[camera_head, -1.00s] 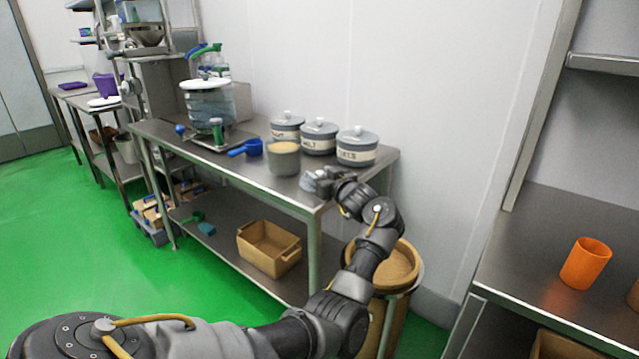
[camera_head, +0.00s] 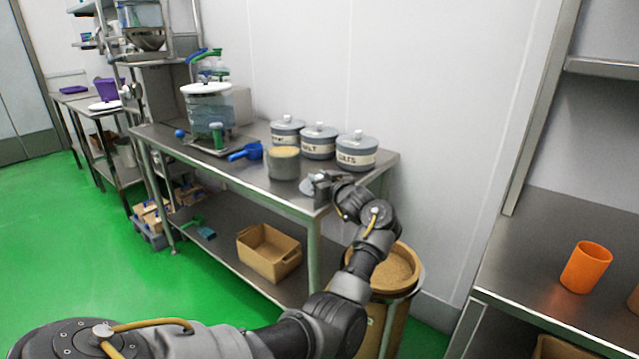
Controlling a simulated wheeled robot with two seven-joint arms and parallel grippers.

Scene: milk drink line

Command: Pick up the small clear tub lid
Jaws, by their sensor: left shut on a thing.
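My left gripper (camera_head: 318,187) is at the front right corner of the steel table, just right of a grey tub with pale contents (camera_head: 283,164). It is shut on a small, pale, clear-looking piece at its fingertips, which I take to be the small clear tub lid (camera_head: 310,187). The piece is tiny and partly hidden by the fingers, so its outline and whether it touches the tabletop cannot be told. My right gripper is not in view.
Three lidded grey canisters (camera_head: 318,143) stand behind the tub. A blue scoop (camera_head: 246,152) and a clear dispenser (camera_head: 208,108) are to the left. A brown bin (camera_head: 397,268) stands below my forearm. An orange cup (camera_head: 586,266) is on the right table.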

